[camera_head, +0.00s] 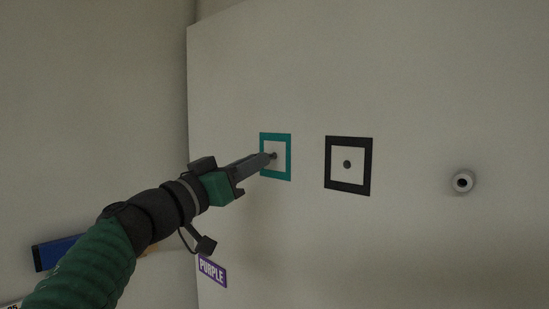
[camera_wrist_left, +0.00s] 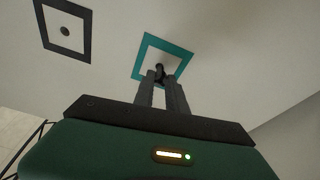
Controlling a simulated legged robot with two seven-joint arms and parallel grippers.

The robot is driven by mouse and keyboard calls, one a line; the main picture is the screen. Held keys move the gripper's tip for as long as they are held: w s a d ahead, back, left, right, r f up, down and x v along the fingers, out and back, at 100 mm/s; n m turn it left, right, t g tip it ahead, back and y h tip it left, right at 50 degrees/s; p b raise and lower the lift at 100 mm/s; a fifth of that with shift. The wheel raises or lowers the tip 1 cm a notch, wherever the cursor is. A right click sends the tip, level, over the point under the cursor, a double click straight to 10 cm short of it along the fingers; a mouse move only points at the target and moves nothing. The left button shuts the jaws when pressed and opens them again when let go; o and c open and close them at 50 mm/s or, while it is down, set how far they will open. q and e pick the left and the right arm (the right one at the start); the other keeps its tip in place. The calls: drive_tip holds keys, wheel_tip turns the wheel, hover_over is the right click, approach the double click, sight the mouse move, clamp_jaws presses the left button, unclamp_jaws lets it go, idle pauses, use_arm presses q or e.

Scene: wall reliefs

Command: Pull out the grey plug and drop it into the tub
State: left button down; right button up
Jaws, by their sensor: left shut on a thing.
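The grey plug (camera_head: 275,155) sits in the middle of a teal square frame (camera_head: 289,160) on the pale wall panel. It also shows as a small dark knob in the left wrist view (camera_wrist_left: 160,68), inside the teal frame (camera_wrist_left: 146,45). My left gripper (camera_head: 270,157) reaches in from the left and is shut on the plug, its fingertips at the panel. The fingers (camera_wrist_left: 163,80) hide part of the plug. I cannot tell if the plug has moved out of its hole. I see no tub that I can make out. My right gripper is not in view.
A black square frame (camera_head: 348,191) with a dark round knob (camera_head: 347,164) is right of the teal one. A purple sign (camera_head: 212,271) reading PURPLE and a blue object (camera_head: 60,252) are lower left.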

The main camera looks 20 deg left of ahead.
use_arm(q)
drive_tip(key=shift+s, duration=0.2)
drive_tip(key=v, duration=0.2)
drive_tip(key=r+v, duration=0.1)
drive_tip(key=v, duration=0.1)
drive_tip(key=shift+s+a, duration=0.1)
idle(0.4)
drive_tip(key=shift+w, duration=0.2)
